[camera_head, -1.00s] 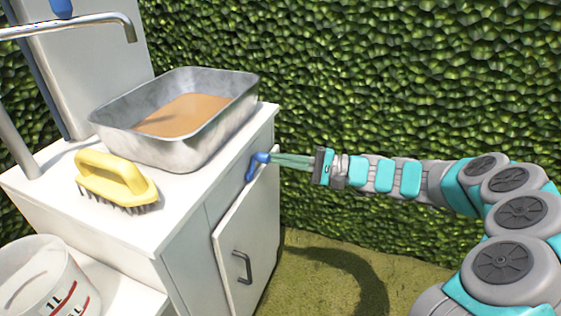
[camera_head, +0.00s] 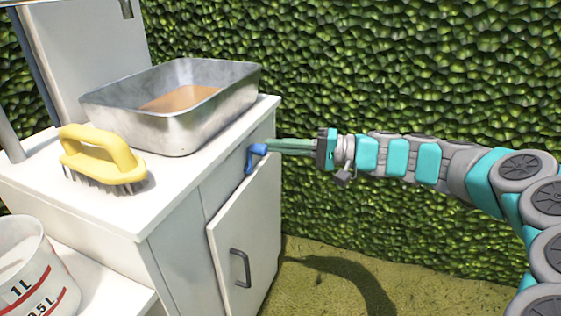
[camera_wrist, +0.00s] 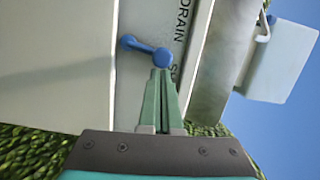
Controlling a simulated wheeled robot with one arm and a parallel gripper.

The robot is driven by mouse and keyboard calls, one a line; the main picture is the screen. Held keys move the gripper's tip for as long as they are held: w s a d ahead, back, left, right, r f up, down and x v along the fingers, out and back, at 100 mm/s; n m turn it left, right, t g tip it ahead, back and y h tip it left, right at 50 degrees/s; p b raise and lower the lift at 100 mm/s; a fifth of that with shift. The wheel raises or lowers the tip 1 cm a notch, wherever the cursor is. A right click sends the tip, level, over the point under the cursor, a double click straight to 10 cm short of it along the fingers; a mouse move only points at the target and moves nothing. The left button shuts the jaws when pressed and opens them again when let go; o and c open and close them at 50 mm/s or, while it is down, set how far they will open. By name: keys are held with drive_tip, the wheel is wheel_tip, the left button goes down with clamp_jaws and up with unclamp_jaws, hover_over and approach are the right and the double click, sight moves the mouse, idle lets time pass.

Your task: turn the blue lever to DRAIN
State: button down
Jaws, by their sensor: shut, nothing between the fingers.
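The blue lever (camera_head: 256,153) is on the upper front of the white cabinet, with one part hanging downward in the head view. In the wrist view, the blue lever (camera_wrist: 146,49) has a round end by my fingertips and an arm reaching left. The lettering DRAIN (camera_wrist: 182,22) runs sideways at the right of the lever, with a second label starting with S partly hidden below it. My gripper (camera_head: 270,146) is shut and empty, its green fingertips at the lever's round end. In the wrist view, my gripper (camera_wrist: 161,74) appears to touch it, but contact is unclear.
A metal basin (camera_head: 180,135) with brown contents and a yellow brush (camera_head: 100,155) stand on the white cabinet (camera_head: 195,190). A marked bucket (camera_head: 28,270) is at lower left. A door with a grey handle (camera_head: 240,268) is below the lever. A green hedge (camera_head: 400,70) stands behind.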

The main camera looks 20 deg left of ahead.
drive_tip(key=s+n+b, duration=0.2)
drive_tip(key=s+r+n+b, duration=0.1)
drive_tip(key=s+b, duration=0.1)
drive_tip(key=shift+a+n+h, duration=0.2)
drive_tip(key=shift+n+h, duration=0.1)
drive_tip(key=shift+n, duration=0.1)
drive_tip(key=shift+s, duration=0.15)
idle(0.6)
